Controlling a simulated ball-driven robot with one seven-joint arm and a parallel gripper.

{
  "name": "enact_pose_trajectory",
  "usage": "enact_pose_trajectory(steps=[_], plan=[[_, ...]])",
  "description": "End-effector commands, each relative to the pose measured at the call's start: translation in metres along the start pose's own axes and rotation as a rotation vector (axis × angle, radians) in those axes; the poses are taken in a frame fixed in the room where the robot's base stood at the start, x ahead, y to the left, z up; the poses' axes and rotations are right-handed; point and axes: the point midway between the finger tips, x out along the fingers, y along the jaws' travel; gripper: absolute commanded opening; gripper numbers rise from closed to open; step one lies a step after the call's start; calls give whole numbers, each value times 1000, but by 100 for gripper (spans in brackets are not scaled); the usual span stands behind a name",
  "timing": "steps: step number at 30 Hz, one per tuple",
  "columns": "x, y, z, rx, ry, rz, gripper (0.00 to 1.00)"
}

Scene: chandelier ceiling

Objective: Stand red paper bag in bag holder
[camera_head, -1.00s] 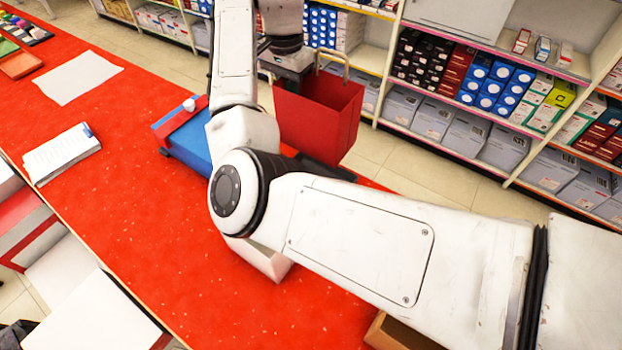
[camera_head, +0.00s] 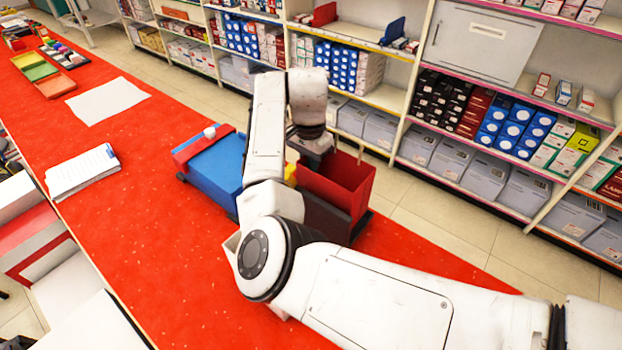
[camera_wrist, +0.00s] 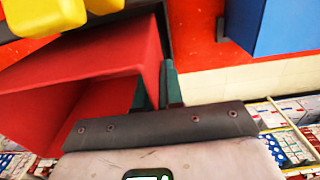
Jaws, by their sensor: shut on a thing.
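The red paper bag (camera_head: 345,183) is upright and open at the top, at the counter's far edge in the head view. Its lower part is at a dark holder (camera_head: 327,216), which shows below and beside it. I cannot tell whether its base rests inside. In the wrist view the bag (camera_wrist: 105,60) fills the left side, with a dark strip, perhaps the holder, behind it. My gripper (camera_wrist: 170,85) is shut on the bag's wall near the rim. In the head view my fingers are hidden behind the wrist and bag.
A blue box (camera_head: 215,168) with a red band stands left of the bag, and yellow pieces (camera_wrist: 45,15) are close to it. A white pad (camera_head: 83,171) and sheet (camera_head: 107,101) lie on the red counter (camera_head: 150,240). Stocked shelves (camera_head: 470,130) stand beyond the aisle.

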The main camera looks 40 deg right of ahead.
Motion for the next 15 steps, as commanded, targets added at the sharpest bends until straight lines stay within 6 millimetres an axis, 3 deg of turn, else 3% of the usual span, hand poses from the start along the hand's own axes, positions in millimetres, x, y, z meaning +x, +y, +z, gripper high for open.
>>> enact_pose_trajectory(steps=[6, 15], plan=[[33, 0, 0, -1, -1, 2, 0], [41, 0, 0, 0, -1, 0, 0]])
